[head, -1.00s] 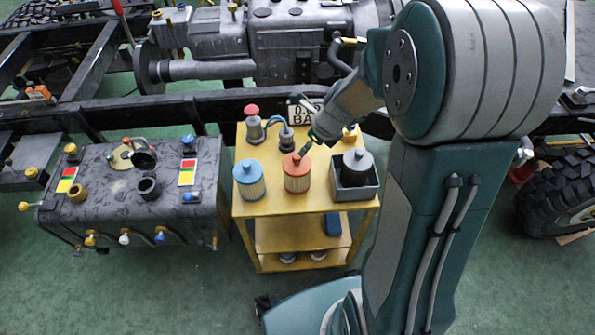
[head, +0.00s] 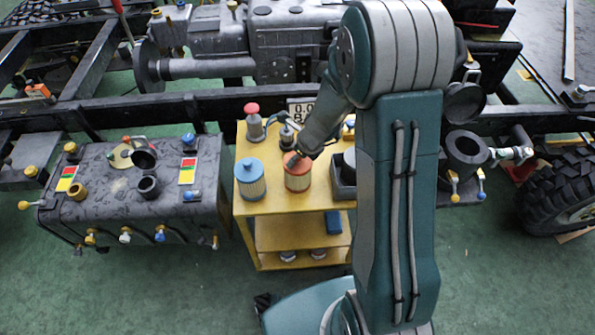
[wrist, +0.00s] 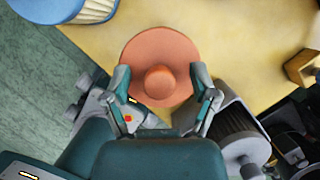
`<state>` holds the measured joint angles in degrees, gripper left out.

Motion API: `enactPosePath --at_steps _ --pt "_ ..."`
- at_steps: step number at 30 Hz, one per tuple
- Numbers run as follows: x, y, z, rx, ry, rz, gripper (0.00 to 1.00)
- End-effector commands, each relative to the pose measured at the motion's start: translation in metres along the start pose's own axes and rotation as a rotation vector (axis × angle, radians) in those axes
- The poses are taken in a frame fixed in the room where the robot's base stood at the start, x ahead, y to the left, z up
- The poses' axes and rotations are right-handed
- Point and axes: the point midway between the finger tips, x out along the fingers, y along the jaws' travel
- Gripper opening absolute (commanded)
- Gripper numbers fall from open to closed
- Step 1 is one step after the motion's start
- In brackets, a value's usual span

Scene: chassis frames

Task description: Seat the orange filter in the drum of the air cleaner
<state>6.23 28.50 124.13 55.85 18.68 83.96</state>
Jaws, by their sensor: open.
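The orange filter (head: 298,183) stands upright on the top of the yellow trolley (head: 254,206), beside a blue filter. In the wrist view its round orange top (wrist: 160,40) with a central knob lies below my gripper (wrist: 160,88). My gripper is open, with one finger on each side of the near part of that top. I cannot tell whether the fingers touch it. In the head view my gripper (head: 292,160) is small and partly hidden at the filter's top. A dark open drum (head: 463,171), seemingly the air cleaner's, is right of my arm, with a round dark lid (head: 465,103) above it.
The blue filter (head: 250,181) stands close to the left of the orange one. A grey box (head: 342,190) at the trolley's right is partly hidden by my arm. A red-capped bottle (head: 254,127) stands behind. A black chassis rail (head: 225,108) runs behind the trolley.

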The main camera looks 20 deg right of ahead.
Motion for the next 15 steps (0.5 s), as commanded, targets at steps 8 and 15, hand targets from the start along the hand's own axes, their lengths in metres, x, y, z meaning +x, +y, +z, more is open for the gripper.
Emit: enactPosePath --at_steps 8,15 --pt "-0.0003 -0.0001 0.0000 0.000 0.000 0.000 0.00" --pt "0.0001 -0.0002 -0.0002 0.001 0.001 0.000 0.00"
